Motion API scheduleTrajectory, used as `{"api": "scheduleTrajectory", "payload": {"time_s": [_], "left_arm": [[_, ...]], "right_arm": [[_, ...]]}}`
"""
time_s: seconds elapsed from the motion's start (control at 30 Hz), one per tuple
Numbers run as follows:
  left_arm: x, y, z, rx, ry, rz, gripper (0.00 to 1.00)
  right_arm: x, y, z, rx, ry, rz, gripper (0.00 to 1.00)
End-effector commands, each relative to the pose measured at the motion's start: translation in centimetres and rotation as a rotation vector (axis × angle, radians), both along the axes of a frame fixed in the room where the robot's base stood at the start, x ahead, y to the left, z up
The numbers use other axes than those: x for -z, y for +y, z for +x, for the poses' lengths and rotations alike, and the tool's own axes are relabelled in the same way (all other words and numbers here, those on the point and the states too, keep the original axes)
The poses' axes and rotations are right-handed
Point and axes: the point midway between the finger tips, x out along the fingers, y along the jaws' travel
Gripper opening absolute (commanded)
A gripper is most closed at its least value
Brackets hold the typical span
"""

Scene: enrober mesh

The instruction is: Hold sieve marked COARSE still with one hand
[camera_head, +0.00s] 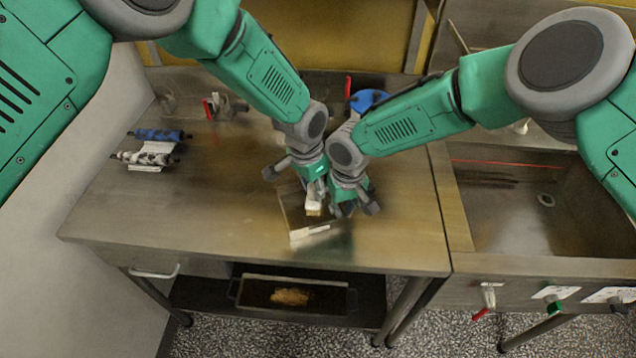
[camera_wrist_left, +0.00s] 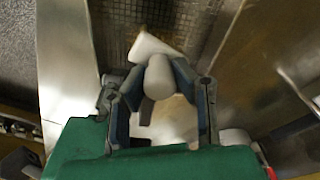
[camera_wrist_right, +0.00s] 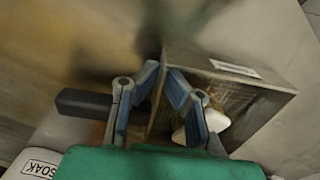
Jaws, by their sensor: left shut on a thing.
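A square, open-topped sieve with thin walls stands near the table's front edge in the head view (camera_head: 290,212). Its label is unreadable. It shows in the right wrist view (camera_wrist_right: 262,98), with a dark handle (camera_wrist_right: 82,103) sticking out left; its mesh shows in the left wrist view (camera_wrist_left: 118,28). My left gripper (camera_head: 314,190) is shut on the grey grip of a white brush-like tool (camera_wrist_left: 158,72), above the sieve. My right gripper (camera_wrist_right: 163,75) is beside the sieve, one wall edge between its fingertips, which are close together; whether they touch the wall is unclear.
Two small rollers (camera_head: 148,158) lie on the table (camera_head: 210,215) at the left. A red-handled item (camera_head: 225,107) and a blue round thing (camera_head: 370,99) are at the back. A sink (camera_head: 500,215) is at the right. A tray (camera_head: 262,308) sits on the shelf below.

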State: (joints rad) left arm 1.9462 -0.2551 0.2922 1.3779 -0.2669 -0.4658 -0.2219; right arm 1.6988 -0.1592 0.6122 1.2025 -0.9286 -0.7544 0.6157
Motion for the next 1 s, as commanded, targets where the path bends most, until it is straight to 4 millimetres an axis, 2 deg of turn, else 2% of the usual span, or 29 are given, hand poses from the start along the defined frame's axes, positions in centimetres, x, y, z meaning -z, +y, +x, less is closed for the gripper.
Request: {"api": "scheduleTrajectory", "payload": {"time_s": [0.1, 0.47, 1.0], "left_arm": [[0.0, 0.7, -0.1, 0.000, 0.001, 0.004, 0.00], [-0.3, 1.0, 0.0, -0.002, -0.002, 0.006, 0.00], [-5.5, 1.1, 0.0, -0.004, -0.002, 0.008, 0.00]], "right_arm": [[-0.1, -0.2, 0.2, 0.003, -0.002, -0.002, 0.00], [-0.1, -0.4, 0.2, 0.003, 0.000, -0.006, 0.00], [-0.1, -0.5, 0.2, 0.003, 0.000, -0.008, 0.00]]}}
